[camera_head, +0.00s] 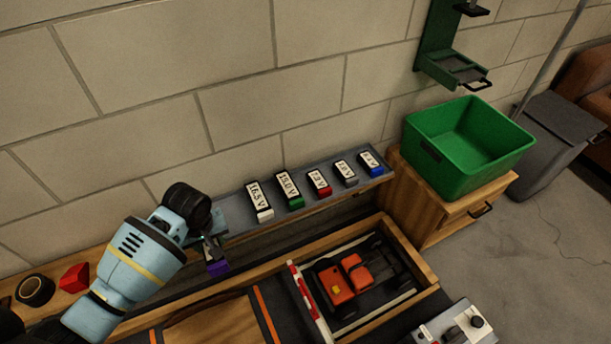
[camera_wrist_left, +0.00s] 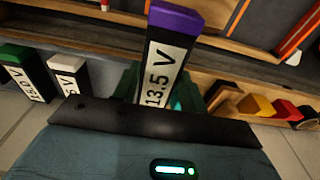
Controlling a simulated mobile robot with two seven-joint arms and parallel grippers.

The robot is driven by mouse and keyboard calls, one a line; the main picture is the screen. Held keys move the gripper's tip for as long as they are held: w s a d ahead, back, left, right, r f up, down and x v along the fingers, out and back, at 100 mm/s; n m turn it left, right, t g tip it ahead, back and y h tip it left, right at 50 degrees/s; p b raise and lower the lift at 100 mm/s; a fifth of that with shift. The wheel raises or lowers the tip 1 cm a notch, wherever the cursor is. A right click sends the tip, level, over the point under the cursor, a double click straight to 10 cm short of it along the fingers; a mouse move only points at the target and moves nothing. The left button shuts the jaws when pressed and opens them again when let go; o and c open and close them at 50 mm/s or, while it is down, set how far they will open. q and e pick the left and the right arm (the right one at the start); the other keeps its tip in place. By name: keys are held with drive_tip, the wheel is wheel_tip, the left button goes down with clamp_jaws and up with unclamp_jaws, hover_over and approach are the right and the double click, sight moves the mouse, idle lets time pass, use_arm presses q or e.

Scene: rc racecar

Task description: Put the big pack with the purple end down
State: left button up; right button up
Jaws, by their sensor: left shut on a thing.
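The big pack with the purple end (camera_head: 217,266) is in my left gripper (camera_head: 208,240), near the left end of the grey shelf (camera_head: 233,212). In the left wrist view the pack (camera_wrist_left: 168,55) shows a white 13.5 V label and its purple end points away from the gripper. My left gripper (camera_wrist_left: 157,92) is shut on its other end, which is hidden. I cannot tell whether the pack touches the shelf. My right gripper is not in view.
Several packs with coloured ends stand in a row on the shelf, the white-ended one (camera_head: 259,202) closest to my gripper. An orange car (camera_head: 346,282) sits in a wooden bay. A green bin (camera_head: 470,145) stands at right. A red block (camera_head: 74,278) and black roll (camera_head: 35,290) lie left.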

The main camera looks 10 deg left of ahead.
use_arm(q)
drive_tip(key=shift+f, duration=0.1)
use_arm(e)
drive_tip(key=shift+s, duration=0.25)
